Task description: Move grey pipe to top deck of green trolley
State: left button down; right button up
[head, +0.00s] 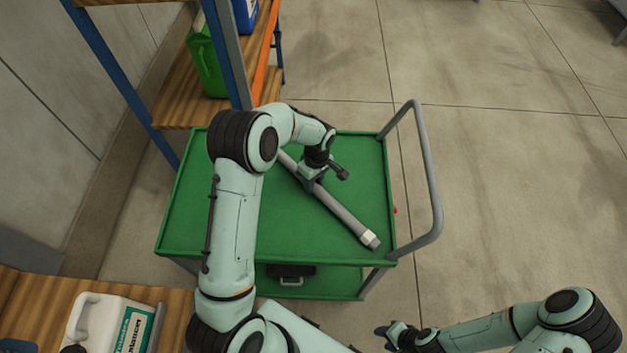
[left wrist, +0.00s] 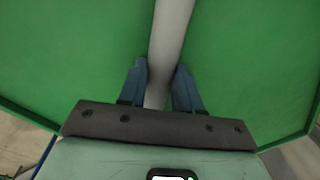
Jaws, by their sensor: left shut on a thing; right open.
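The grey pipe (head: 345,216) lies diagonally over the top deck of the green trolley (head: 190,215), with a pale fitting at its near right end. I cannot tell whether the pipe rests on the deck or is just above it. My left gripper (head: 314,184) is shut on the pipe near its middle; my left arm hides part of the pipe's far end. In the left wrist view the pipe (left wrist: 172,30) runs between the two blue fingers (left wrist: 160,88), with the green deck (left wrist: 90,60) behind. My right gripper (head: 388,338) is open and empty at the bottom, off the trolley.
The trolley's grey handle (head: 430,180) rises at its right side. A shelf rack (head: 185,98) with a green jug (head: 205,62) stands behind it at left. A wooden bench (head: 40,308) with a white canister (head: 100,325) is at lower left. Floor at right is clear.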

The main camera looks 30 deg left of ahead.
pick_arm(q)
jog(key=c, duration=0.8)
grip_release()
jog(key=r, duration=0.8)
jog(key=w+r, duration=0.1)
jog(key=r, duration=0.3)
jog(key=shift+d+r, duration=0.1)
jog(key=shift+d, duration=0.05)
